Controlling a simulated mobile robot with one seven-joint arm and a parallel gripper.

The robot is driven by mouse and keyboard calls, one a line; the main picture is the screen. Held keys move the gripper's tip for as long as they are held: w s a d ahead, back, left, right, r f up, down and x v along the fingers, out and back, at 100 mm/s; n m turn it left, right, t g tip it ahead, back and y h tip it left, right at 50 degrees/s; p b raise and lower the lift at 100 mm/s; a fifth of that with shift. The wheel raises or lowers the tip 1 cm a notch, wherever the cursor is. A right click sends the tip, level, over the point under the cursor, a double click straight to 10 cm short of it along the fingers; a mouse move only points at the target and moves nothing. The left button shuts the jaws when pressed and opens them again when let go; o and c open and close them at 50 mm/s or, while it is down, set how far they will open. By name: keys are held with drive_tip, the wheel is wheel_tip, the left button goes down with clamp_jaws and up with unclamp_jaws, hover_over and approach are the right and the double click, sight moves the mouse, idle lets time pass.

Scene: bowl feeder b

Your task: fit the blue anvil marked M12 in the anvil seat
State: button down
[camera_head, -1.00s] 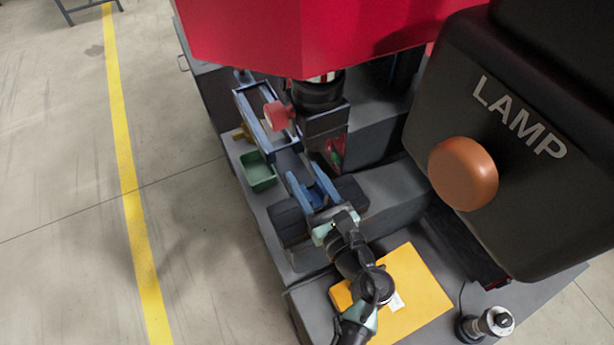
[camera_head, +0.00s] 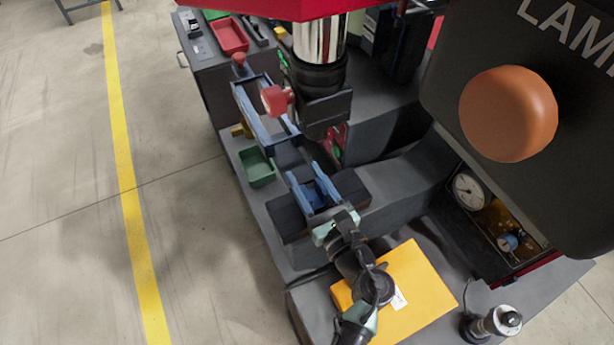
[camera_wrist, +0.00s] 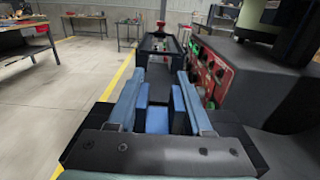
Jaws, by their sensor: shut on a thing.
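My gripper (camera_head: 313,181) reaches out over the machine bench with its two long blue fingers pointing away from me. In the wrist view the fingers (camera_wrist: 158,85) stand left and right, shut on a blue piece, which I take for the anvil (camera_wrist: 157,120). In the head view the anvil (camera_head: 320,196) shows only as blue between the fingers. I cannot read an M12 mark. A black ram head (camera_head: 318,85) with a red knob hangs beyond the fingertips. I cannot make out the anvil seat for certain.
A red hood (camera_head: 265,8) and a black LAMP housing with an orange knob (camera_head: 508,113) overhang the bench. A green tray (camera_head: 257,167) lies left of the gripper, a blue frame (camera_head: 258,112) beyond. The floor at left is clear.

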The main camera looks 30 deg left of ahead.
drive_tip(key=shift+f+b, duration=0.3)
drive_tip(key=shift+c, duration=2.2)
unclamp_jaws()
drive_tip(key=shift+r, duration=0.1)
drive_tip(key=shift+o, duration=1)
drive_tip(key=b+v, duration=0.4)
drive_tip(key=v, duration=0.9)
